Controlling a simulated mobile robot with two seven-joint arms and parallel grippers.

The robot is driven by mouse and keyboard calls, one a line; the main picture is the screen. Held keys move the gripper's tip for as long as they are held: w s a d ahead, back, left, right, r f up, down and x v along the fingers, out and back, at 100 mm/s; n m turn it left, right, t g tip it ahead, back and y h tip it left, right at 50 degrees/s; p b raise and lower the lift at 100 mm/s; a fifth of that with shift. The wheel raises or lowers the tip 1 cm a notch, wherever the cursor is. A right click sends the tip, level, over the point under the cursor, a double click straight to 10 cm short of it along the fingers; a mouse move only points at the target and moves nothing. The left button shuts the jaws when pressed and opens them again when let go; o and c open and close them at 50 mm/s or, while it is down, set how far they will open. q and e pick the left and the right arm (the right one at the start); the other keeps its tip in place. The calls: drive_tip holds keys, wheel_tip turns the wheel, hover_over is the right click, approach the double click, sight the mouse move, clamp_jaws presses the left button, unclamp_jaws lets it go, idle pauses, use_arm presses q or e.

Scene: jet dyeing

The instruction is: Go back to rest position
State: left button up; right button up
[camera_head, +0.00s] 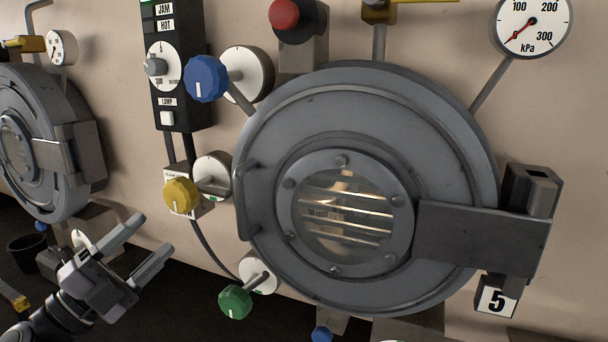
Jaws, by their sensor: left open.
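My left gripper (148,246) is at the lower left of the head view. Its two fingers are spread apart with nothing between them. It is in front of the machine wall, below and left of the yellow knob (181,195), and apart from it. The large round grey door (350,110) with a glass window (345,215) is shut, to the right of the gripper. My right gripper is not in this view.
A blue knob (205,79), a green knob (235,302) and a red button (284,14) surround the door. A second round door (40,90) is at the left. A pressure gauge (533,22) is at the top right. A dark bucket (28,252) stands at lower left.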

use_arm(q)
drive_tip(key=s+f+n+t+y, duration=0.1)
drive_tip(key=s+f+n+y, duration=0.1)
drive_tip(key=f+n+y, duration=0.5)
drive_tip(key=s+f+n+y, duration=0.35)
drive_tip(key=f+n, duration=0.45)
drive_tip(key=f, duration=0.6)
drive_tip(key=s+d+f+n+g+y, duration=0.1)
drive_tip(key=s+d+f+n+g, duration=0.1)
drive_tip(key=s+f, duration=0.5)
drive_tip(key=s+d+f+n+g+y, duration=0.1)
drive_tip(key=s+f+n+g, duration=0.3)
drive_tip(key=f, duration=0.7)
drive_tip(key=s+g, duration=0.2)
drive_tip(key=s, duration=0.2)
drive_tip(key=shift+s+d+f+n, duration=0.2)
drive_tip(key=shift+d+f+n, duration=0.1)
drive_tip(key=shift+d+f, duration=0.1)
